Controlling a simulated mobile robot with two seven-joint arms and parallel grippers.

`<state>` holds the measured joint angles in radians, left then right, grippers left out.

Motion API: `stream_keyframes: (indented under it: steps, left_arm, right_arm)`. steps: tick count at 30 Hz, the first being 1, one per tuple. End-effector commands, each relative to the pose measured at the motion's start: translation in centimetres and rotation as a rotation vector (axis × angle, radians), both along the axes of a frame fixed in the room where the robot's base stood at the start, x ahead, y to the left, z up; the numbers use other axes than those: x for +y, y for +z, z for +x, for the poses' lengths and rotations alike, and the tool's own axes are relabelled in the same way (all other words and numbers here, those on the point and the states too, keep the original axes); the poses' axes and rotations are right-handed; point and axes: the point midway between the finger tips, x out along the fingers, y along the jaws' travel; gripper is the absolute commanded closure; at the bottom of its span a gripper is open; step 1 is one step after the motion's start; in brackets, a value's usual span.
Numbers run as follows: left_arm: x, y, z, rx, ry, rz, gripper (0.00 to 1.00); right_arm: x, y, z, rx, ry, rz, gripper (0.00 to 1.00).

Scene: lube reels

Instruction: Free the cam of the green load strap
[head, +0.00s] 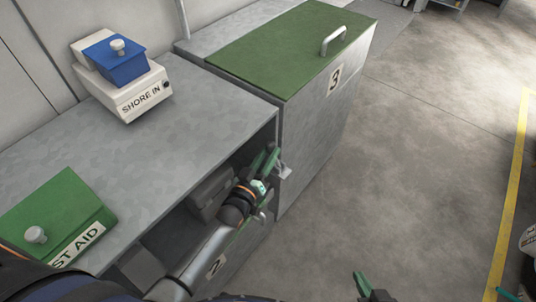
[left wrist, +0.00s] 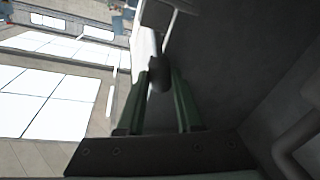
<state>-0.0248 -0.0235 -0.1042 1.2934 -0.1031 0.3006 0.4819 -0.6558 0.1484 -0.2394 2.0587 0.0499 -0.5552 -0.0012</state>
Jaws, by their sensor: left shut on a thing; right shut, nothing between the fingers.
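My left gripper (head: 272,160) reaches in from the left to the right end of the open compartment. Its green fingers are shut on a grey rounded knob (left wrist: 160,76) at the end of a pale rod, seen between the fingertips in the left wrist view (left wrist: 159,80). A small pale metal bracket (head: 286,172) shows just beside the fingertips in the head view. I cannot make out a green strap; whether the knob belongs to its cam is not clear. My right gripper (head: 361,282) is shut and empty over the floor at the bottom edge.
A grey cabinet top (head: 190,110) carries a white "SHORE IN" box (head: 140,95) with a blue lid and a green first-aid box (head: 60,215). A green-lidded locker marked 3 (head: 290,45) stands beyond.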

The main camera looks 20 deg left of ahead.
Motion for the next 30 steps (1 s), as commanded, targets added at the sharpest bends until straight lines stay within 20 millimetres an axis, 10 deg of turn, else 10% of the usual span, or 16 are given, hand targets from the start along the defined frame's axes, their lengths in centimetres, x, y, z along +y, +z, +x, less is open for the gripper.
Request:
stream_keyframes:
  steps: [28, 29, 30]
  left_arm:
    - [1.2, -0.7, 0.4, 0.074, 0.002, -0.201, 1.00]
    - [1.2, -0.7, 0.4, 0.074, 0.002, -0.201, 0.62]
    - [1.2, -0.7, 0.4, 0.074, 0.002, -0.200, 0.57]
  right_arm:
    - [0.3, 0.8, 0.0, 0.006, 0.000, 0.005, 1.00]
    - [0.3, 0.8, 0.0, 0.006, 0.000, 0.005, 1.00]
    - [0.3, 0.8, 0.0, 0.006, 0.000, 0.005, 1.00]
